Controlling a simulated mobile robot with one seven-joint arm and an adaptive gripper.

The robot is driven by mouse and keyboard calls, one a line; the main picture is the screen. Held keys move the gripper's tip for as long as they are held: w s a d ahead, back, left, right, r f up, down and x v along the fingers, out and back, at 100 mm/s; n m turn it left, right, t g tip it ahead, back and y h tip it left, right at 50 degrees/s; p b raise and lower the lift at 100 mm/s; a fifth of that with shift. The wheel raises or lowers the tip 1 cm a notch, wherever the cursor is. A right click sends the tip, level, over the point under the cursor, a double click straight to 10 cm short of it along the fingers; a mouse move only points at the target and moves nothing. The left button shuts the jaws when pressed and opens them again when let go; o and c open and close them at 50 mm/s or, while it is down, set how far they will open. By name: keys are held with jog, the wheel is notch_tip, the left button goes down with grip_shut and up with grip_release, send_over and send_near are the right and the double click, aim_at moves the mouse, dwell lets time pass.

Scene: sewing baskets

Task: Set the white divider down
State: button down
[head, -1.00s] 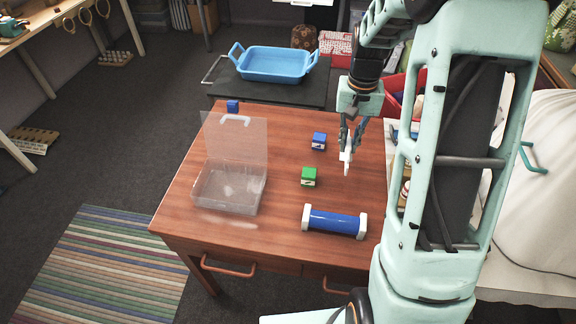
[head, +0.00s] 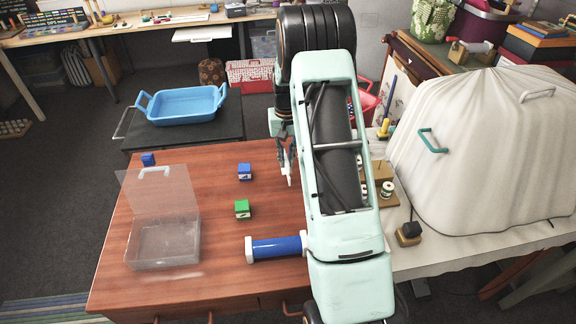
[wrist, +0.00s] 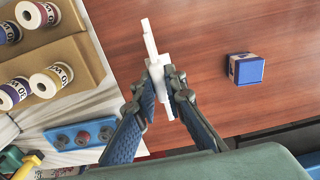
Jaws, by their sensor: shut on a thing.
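The white divider (head: 289,176) is a thin white strip with a short crosspiece. It hangs from my gripper (head: 286,156) over the right part of the brown table (head: 215,275). In the wrist view, my gripper (wrist: 160,78) is shut on the divider (wrist: 150,38), with a finger on each side near its crosspiece. I cannot tell whether its lower end touches the wood. A clear box (head: 165,242) with its lid raised stands at the table's left. It is well apart from the divider.
A blue cube (head: 244,172) and a green cube (head: 242,208) lie left of the divider. A blue roll with white ends (head: 275,247) lies nearer, partly behind my arm. Spools on wooden stands (wrist: 60,75) stand on the neighbouring table. Bare wood surrounds the divider.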

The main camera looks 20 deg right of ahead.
aim_at(288, 160)
jog(key=shift+w+d+f, duration=0.4)
jog(key=shift+w+f, duration=0.05)
jog(key=shift+f, duration=0.25)
jog(key=shift+w+d+f, duration=0.35)
jog(key=shift+w+f, duration=0.1)
jog(key=shift+f, duration=1.75)
jog(key=shift+f, duration=0.1)
jog(key=shift+f, duration=0.15)
jog(key=c, duration=2)
grip_release()
jog(key=shift+r, duration=0.2)
notch_tip(288, 160, up, 12)
jog(key=shift+r, duration=0.1)
